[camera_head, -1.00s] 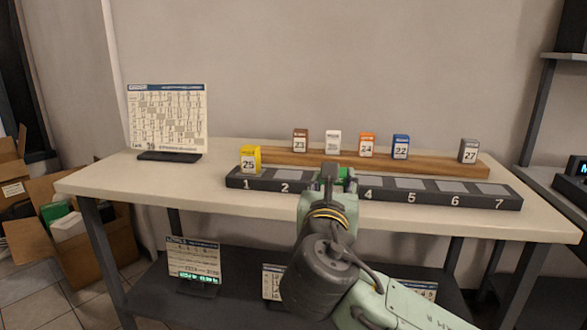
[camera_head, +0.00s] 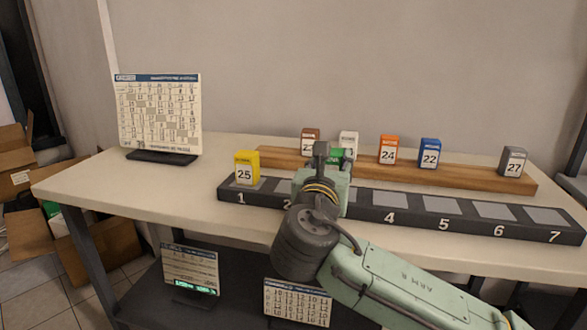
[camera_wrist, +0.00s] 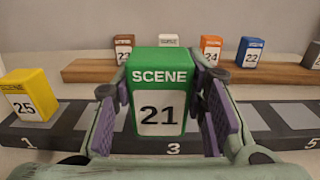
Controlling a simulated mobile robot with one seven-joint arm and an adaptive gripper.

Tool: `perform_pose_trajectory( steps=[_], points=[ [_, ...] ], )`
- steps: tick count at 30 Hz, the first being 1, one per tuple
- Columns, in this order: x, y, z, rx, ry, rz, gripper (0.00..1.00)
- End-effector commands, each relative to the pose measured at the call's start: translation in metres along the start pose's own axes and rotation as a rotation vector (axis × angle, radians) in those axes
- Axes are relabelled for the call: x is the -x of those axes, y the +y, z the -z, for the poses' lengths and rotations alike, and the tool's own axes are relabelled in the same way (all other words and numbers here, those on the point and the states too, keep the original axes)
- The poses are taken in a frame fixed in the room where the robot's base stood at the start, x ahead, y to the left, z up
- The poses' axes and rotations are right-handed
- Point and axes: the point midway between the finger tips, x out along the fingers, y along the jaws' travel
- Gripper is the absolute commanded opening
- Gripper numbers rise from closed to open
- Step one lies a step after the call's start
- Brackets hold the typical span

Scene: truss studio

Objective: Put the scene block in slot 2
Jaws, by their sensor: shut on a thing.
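The green scene block (camera_wrist: 159,92), marked SCENE 21, is upright between the fingers of my gripper (camera_wrist: 163,105) in the wrist view. My gripper (camera_head: 329,154) is shut on it; in the head view only a small green part of the block (camera_head: 337,154) shows. The block is near slot 3 of the dark numbered rail (camera_head: 418,220), seemingly raised above it. Slot 2 (camera_wrist: 86,118) is left of the block, its pad bare where visible, its number partly hidden by my arm in the head view. A yellow block (camera_head: 246,168) marked 25 stands in slot 1.
Behind the rail, a wooden ledge (camera_head: 460,177) holds brown (camera_head: 310,138), white (camera_head: 348,145), orange (camera_head: 389,150), blue (camera_head: 430,153) and grey (camera_head: 512,161) blocks. A calendar board (camera_head: 160,115) stands at left. Slots 4 to 7 look empty.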

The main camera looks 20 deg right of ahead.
Motion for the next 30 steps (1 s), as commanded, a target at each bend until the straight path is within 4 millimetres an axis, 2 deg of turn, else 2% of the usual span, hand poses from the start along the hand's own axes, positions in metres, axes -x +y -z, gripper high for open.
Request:
perform_pose_trajectory(
  steps=[1, 6, 12, 18, 26, 30],
  points=[
    [-0.008, 0.014, -0.001, 0.001, 0.001, -0.006, 0.09],
    [-0.033, 0.052, 0.003, 0.002, 0.000, -0.005, 0.09],
    [-0.056, 0.081, 0.007, 0.000, -0.001, 0.000, 0.09],
    [-0.062, 0.089, 0.013, -0.001, -0.001, 0.002, 0.09],
    [-0.061, 0.088, 0.044, -0.001, 0.001, 0.000, 0.09],
    [-0.061, 0.088, 0.045, -0.001, -0.001, 0.000, 0.09]
  ],
)
